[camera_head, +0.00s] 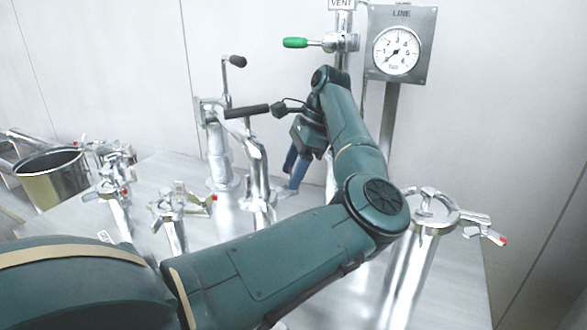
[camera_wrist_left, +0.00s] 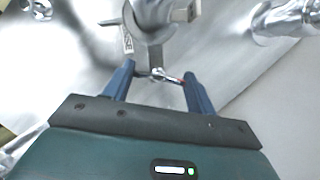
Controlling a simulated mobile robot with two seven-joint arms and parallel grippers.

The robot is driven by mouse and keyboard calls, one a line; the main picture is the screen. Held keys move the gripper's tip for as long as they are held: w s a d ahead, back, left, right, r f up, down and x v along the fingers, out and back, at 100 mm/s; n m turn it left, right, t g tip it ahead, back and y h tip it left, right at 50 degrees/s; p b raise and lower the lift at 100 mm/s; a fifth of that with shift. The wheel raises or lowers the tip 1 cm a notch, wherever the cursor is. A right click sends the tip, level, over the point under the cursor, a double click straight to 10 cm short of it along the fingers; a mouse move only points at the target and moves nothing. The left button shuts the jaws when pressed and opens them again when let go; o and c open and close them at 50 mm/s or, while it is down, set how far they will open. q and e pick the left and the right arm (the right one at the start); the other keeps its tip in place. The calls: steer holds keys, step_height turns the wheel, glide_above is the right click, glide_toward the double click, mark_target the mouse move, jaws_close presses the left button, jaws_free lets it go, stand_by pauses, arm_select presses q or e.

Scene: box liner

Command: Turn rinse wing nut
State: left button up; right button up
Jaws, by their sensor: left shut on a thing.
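The wing nut sits at the lower end of a grey metal fitting (camera_wrist_left: 150,48). A small label (camera_wrist_left: 128,38) beside the fitting is too small to read. In the head view this wing nut is hidden. My right gripper is not in view.
A pipe with a black-handled lever (camera_head: 246,111) stands just left of my gripper. A pressure gauge (camera_head: 397,50) and green-handled valve (camera_head: 296,43) are behind. Clamped fittings with red tips (camera_head: 178,205) and a capped cylinder (camera_head: 425,222) stand on the bench. A metal pot (camera_head: 50,180) is left.

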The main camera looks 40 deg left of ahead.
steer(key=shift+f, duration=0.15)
arm_select(q)
steer(key=shift+f+m+t+b, duration=0.1)
steer(key=shift+m+t+b, duration=0.2)
steer(key=shift+m+b, duration=0.5)
steer(key=m+y+b, duration=0.1)
steer(key=m, duration=0.1)
steer(key=shift+d+m+t, duration=0.1)
steer(key=shift+m+t, duration=0.2)
steer(key=shift+m, duration=0.1)
steer(key=m+t+b, duration=0.1)
steer(key=m+b, duration=0.1)
steer(key=shift+m, duration=0.3)
steer(key=m+t+b, duration=0.1)
steer(key=m, duration=0.1)
steer(key=shift+s+m+y+b, duration=0.1)
steer(key=shift+m+y+b, duration=0.25)
steer(key=shift+m+y, duration=0.05)
steer(key=shift+m+t+b, duration=0.5)
steer(key=shift+m+b, duration=0.1)
steer(key=shift+m, duration=0.5)
steer(key=shift+m+t+b, duration=0.3)
steer(key=shift+m+b, duration=0.15)
steer(key=shift+m, duration=0.45)
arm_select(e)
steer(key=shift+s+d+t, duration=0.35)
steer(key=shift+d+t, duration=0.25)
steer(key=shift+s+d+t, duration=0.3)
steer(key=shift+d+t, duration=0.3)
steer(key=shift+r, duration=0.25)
